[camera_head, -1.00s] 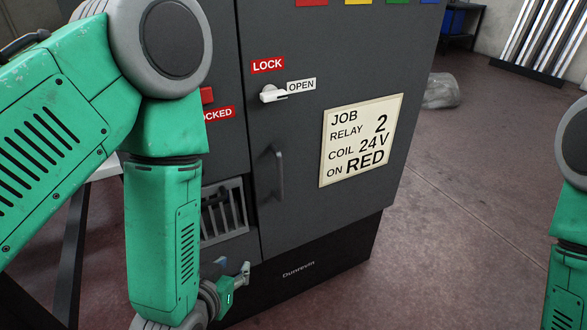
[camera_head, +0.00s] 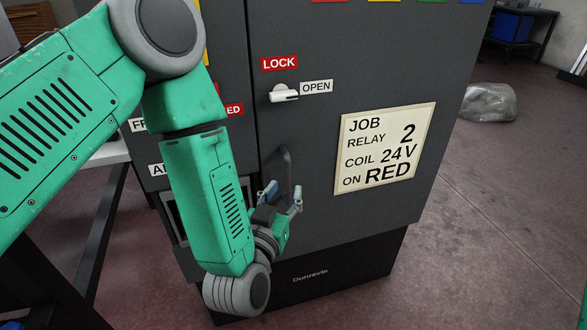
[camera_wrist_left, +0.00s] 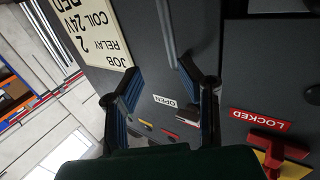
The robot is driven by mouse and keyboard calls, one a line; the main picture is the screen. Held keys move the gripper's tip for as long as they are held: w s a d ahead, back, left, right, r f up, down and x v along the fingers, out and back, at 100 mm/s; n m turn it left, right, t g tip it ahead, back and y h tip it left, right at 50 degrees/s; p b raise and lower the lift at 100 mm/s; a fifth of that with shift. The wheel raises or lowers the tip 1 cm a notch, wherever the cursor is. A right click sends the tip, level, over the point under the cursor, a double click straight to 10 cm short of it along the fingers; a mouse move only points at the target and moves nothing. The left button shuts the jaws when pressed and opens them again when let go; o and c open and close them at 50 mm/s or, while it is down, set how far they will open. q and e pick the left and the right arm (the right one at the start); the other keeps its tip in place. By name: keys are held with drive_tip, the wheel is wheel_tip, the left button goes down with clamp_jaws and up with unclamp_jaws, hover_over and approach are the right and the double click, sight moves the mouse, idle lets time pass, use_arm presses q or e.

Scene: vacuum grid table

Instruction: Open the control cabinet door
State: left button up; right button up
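The control cabinet door (camera_head: 310,215) is dark grey and looks closed. Its dark vertical handle (camera_head: 284,165) is low on the door's left side; in the left wrist view the handle (camera_wrist_left: 168,35) shows at the top, roughly in line with the gap between the fingers. A white latch lever (camera_head: 283,94) points toward the OPEN label (camera_head: 317,87). My left gripper (camera_head: 282,192) is open, its fingers to either side of the handle's lower end; I cannot tell whether they touch it. In the left wrist view the gripper (camera_wrist_left: 160,72) looks empty. My right gripper is out of view.
A red LOCKED label (camera_wrist_left: 258,119) and a red switch (camera_wrist_left: 280,145) sit on the panel left of the door. A job sign (camera_head: 385,148) is on the door. A grey bag (camera_head: 488,102) lies on the floor at right.

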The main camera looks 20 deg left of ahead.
sight(286, 175)
use_arm(q)
drive_tip(key=w+a, duration=0.1)
drive_tip(key=w, duration=0.3)
drive_tip(key=w+a+b, duration=0.1)
drive_tip(key=w, duration=0.1)
drive_tip(key=shift+w+a+f, duration=0.3)
drive_tip(key=shift+w, duration=0.3)
drive_tip(key=shift+d+r, duration=0.2)
drive_tip(key=shift+d, duration=0.85)
drive_tip(key=c, duration=0.3)
clamp_jaws()
drive_tip(key=shift+w+a+f, duration=0.1)
drive_tip(key=shift+a+f, duration=0.05)
drive_tip(key=shift+a, duration=0.45)
drive_tip(key=shift+f, duration=0.1)
